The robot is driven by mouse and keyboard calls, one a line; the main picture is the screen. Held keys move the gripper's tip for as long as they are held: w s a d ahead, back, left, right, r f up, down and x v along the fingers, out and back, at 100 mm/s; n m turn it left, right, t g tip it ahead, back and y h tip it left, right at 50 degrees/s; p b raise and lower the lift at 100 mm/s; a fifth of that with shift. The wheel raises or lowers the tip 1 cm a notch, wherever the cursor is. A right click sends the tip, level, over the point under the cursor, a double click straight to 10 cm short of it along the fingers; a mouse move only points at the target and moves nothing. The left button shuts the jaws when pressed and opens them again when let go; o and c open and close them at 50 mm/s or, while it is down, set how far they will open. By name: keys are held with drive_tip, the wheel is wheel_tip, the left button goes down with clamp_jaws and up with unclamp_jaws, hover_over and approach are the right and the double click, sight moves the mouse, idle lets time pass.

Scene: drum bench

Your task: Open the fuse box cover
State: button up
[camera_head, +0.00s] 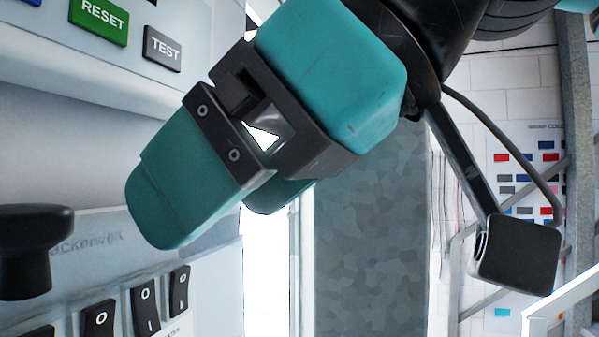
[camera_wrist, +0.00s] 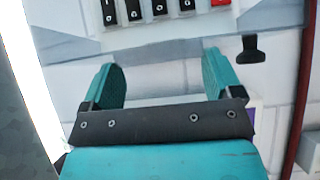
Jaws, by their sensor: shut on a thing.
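My gripper (camera_head: 208,215) has teal fingers and reaches down in front of a white panel in the head view. In the wrist view my gripper (camera_wrist: 162,72) has one finger on each side of a pale grey-white raised part, which I take to be the fuse box cover (camera_wrist: 160,52). The fingers stand well apart, shut on this part. The exact contact at the fingertips is hard to see. In the head view the near finger and the gripper body hide the part between the fingers.
A black knob (camera_head: 35,245) sticks out at the left; it also shows in the wrist view (camera_wrist: 250,48). Black rocker switches (camera_head: 145,305) line the lower panel. Green RESET (camera_head: 98,20) and grey TEST (camera_head: 162,48) buttons are above. A railing (camera_head: 560,305) stands at the right.

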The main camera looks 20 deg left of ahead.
drive_tip(key=shift+s+f, duration=0.1)
drive_tip(key=shift+f, duration=0.2)
drive_tip(key=o, duration=1.1)
drive_tip(key=shift+a, duration=0.3)
drive_tip(key=p+v, duration=0.1)
drive_tip(key=v, duration=1.1)
drive_tip(key=shift+r, duration=0.15)
